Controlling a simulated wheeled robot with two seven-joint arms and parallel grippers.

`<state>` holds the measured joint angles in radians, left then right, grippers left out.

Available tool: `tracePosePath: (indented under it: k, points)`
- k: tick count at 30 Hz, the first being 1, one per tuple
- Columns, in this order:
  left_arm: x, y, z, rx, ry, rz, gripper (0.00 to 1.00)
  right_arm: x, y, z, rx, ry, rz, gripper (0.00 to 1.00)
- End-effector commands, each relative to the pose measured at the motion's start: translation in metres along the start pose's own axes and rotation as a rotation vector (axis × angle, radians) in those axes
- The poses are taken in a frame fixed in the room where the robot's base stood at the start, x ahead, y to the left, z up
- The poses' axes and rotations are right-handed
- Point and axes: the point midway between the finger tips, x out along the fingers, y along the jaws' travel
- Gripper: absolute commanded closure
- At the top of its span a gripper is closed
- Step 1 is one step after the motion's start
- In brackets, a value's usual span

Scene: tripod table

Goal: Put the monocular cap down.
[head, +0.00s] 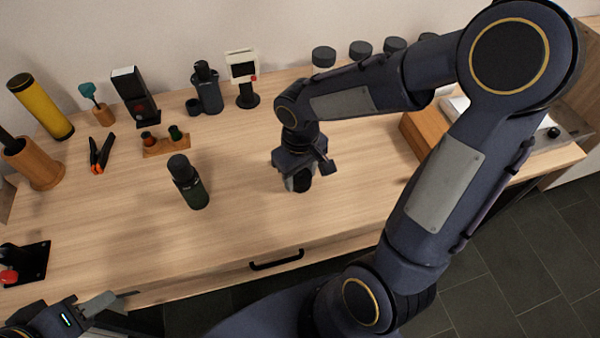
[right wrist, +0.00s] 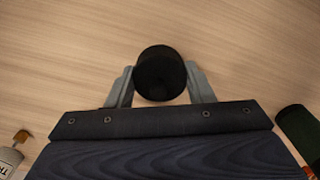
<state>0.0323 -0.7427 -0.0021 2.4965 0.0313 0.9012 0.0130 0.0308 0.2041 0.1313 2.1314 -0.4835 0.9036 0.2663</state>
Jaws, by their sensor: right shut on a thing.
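The black monocular cap (head: 301,182) is round and dark. It sits between the fingers of my right gripper (head: 304,174), which is shut on it, low over the middle of the table. In the right wrist view the cap (right wrist: 160,75) shows end-on between the two grey fingers (right wrist: 160,88). I cannot tell whether it touches the wood. A dark green cylinder with a black top, which looks like the monocular (head: 188,182), stands upright to the left of the gripper. My left gripper (head: 112,301) is at the lower left, near the front edge, and its opening is unclear.
The wooden table (head: 240,215) is clear around the cap. Behind stand a binocular-like black device (head: 207,92), a white-framed instrument (head: 243,78) and dark-lidded jars (head: 323,57). A small wooden rack (head: 166,146) and an orange-handled clamp (head: 100,153) lie to the left.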

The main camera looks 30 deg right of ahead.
Motion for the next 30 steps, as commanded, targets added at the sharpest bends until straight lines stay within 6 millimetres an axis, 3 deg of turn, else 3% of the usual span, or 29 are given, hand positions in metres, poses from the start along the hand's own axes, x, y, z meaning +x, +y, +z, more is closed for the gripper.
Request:
tracePosePath:
  k: [7,8,12,23,30]
  points:
    - [0.004,-0.002,0.002,0.0,0.0,0.0,0.64,0.005,0.0,0.0,0.0,0.0,0.0,0.74]
    - [0.002,-0.001,0.001,0.0,0.0,0.0,0.64,0.003,0.0,0.0,0.0,0.0,0.0,0.49]
    - [0.002,-0.001,0.001,0.0,0.0,0.0,0.64,0.003,0.0,0.0,0.0,-0.001,0.0,0.31]
    - [-0.003,0.001,-0.001,0.0,0.0,0.0,0.64,-0.004,0.0,0.0,0.0,0.0,0.0,0.31]
    - [-0.009,0.004,-0.005,0.0,0.0,0.0,0.64,-0.047,0.0,-0.001,0.0,0.007,0.002,0.31]
